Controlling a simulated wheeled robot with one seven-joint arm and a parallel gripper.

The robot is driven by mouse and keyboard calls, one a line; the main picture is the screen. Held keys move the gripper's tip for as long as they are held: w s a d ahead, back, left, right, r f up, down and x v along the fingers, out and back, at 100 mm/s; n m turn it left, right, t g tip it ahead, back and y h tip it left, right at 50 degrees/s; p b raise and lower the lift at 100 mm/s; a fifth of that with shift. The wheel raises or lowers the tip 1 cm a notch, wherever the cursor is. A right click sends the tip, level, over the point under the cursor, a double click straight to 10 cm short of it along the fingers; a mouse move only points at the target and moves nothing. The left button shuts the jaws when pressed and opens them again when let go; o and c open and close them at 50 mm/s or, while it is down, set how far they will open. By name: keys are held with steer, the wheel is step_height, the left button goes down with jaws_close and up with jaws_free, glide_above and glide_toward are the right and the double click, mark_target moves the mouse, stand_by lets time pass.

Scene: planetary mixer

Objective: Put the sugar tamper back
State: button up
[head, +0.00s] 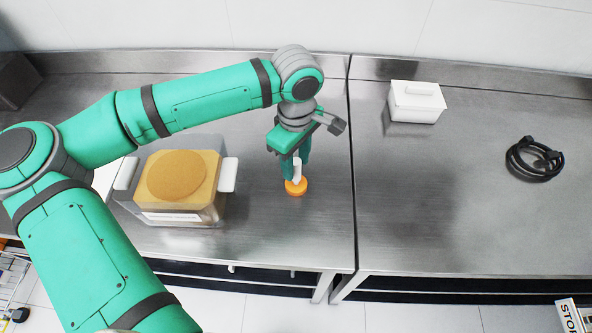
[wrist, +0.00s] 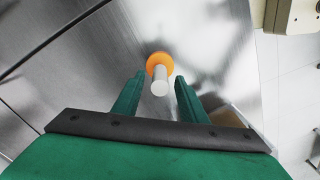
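The sugar tamper is an orange disc (head: 296,188) with a white upright handle (head: 297,170). It appears to stand on the left steel table, near the seam between the two tables. In the wrist view the white handle (wrist: 160,82) points toward the camera, above the orange disc (wrist: 160,62). My gripper (wrist: 158,92) is open, with a finger on each side of the handle and a visible gap to each finger. In the head view my gripper (head: 297,168) is right over the tamper, and its fingers partly hide the handle.
A clear-walled bin (head: 205,211) with tan contents and white side handles stands left of the tamper. A white lidded box (head: 416,103) and a coiled black cable (head: 534,158) are on the right table (head: 450,210). The table right of the tamper is clear.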

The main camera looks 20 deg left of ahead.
step_height(320, 180, up, 7)
steer(key=shift+f, duration=0.1)
stand_by(0.7)
